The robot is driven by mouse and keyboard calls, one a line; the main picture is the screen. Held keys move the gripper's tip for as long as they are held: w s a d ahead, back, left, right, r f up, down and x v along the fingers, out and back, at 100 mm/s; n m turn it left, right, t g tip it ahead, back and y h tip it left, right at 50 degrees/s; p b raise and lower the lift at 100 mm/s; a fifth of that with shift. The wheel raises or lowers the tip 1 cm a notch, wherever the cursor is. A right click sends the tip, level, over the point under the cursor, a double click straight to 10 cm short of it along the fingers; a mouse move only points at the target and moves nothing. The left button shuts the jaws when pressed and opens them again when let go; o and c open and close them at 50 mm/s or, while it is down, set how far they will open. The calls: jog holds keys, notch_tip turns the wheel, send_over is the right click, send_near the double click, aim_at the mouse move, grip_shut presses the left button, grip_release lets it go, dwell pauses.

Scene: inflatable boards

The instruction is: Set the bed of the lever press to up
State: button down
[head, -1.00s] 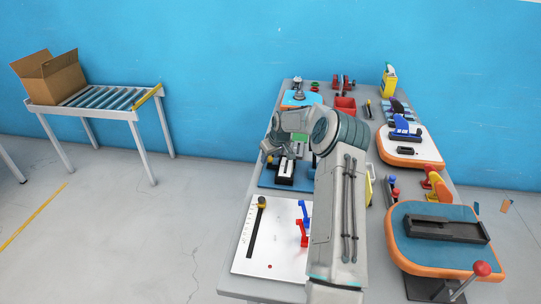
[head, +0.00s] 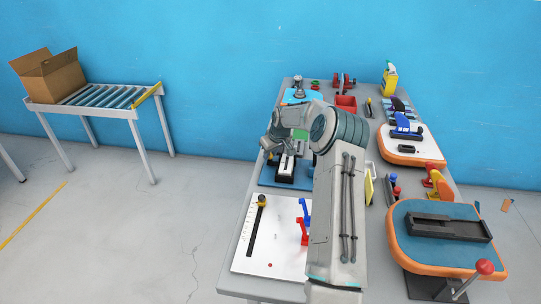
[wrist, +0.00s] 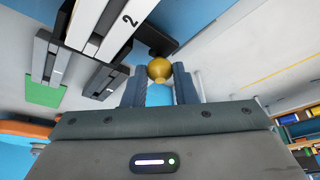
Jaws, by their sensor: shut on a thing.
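The device at my gripper has a blue base (head: 268,182) and black and white bars (head: 287,165), on the left side of the table; I take it for the lever press. In the wrist view, a white bar marked "2" (wrist: 112,28) is close at the upper left. A yellow ball knob (wrist: 160,69) sits between my fingers. My gripper (wrist: 160,80) is shut on this knob. In the head view, my gripper (head: 268,147) is at the left of the device, and my arm hides part of it. The bed's exact position is hard to tell.
A white board (head: 272,250) with a black slot, yellow knob and red and blue clips lies in front. A blue-topped board with an orange edge (head: 400,252) and a red-knobbed lever (head: 485,267) is at right. A red bin (head: 346,104) stands behind.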

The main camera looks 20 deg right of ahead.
jog(key=c, duration=1.2)
grip_release()
jog(key=shift+r, duration=0.35)
jog(key=shift+f, duration=0.1)
jog(key=b+v, duration=0.2)
jog(key=v, duration=1.2)
jog(key=shift+b, duration=0.3)
